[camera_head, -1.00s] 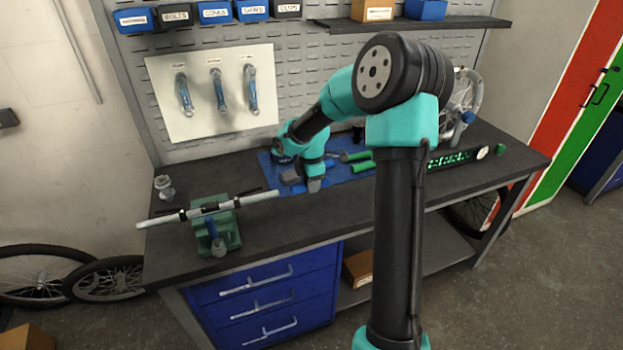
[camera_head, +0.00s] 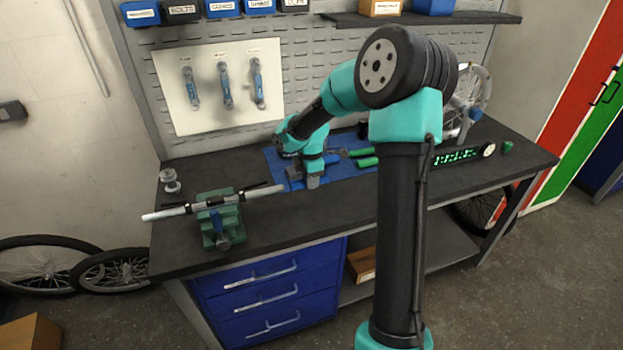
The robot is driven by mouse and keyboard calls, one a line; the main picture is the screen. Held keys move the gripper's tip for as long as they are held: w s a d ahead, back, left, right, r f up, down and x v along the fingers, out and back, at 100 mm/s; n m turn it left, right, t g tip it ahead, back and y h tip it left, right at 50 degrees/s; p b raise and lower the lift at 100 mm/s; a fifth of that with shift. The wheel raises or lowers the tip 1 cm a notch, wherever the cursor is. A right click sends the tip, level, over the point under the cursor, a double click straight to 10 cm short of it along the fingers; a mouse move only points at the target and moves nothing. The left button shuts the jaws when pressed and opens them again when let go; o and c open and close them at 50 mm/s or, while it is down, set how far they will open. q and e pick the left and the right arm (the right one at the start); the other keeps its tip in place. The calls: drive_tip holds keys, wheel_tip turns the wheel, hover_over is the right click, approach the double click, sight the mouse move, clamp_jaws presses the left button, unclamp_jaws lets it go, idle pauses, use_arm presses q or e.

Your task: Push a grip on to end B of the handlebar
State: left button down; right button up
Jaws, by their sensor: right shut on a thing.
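The pale handlebar (camera_head: 165,213) lies across the green vise (camera_head: 226,226) at the left of the bench. One bare end points left and the other right; I cannot read which is end B. Two green grips lie on the blue mat, one farther back (camera_head: 360,152) and one nearer (camera_head: 368,162). My right gripper (camera_head: 313,182) points down at the front left of the mat, a little right of the handlebar's right end. My left gripper is not in view.
My right arm hides part of the bench. A dark bar with green lit marks (camera_head: 455,157) and a wheel (camera_head: 470,90) are at the right. A small clear jar (camera_head: 170,182) stands behind the handlebar's left part. The front bench strip is clear.

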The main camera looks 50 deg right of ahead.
drive_tip(key=shift+w+a, duration=1.05)
drive_tip(key=shift+a, duration=1.1)
drive_tip(key=shift+w+a, duration=1.05)
drive_tip(key=shift+a, duration=1.05)
drive_tip(key=shift+w+a, duration=1.05)
drive_tip(key=shift+a, duration=1.1)
idle(1.6)
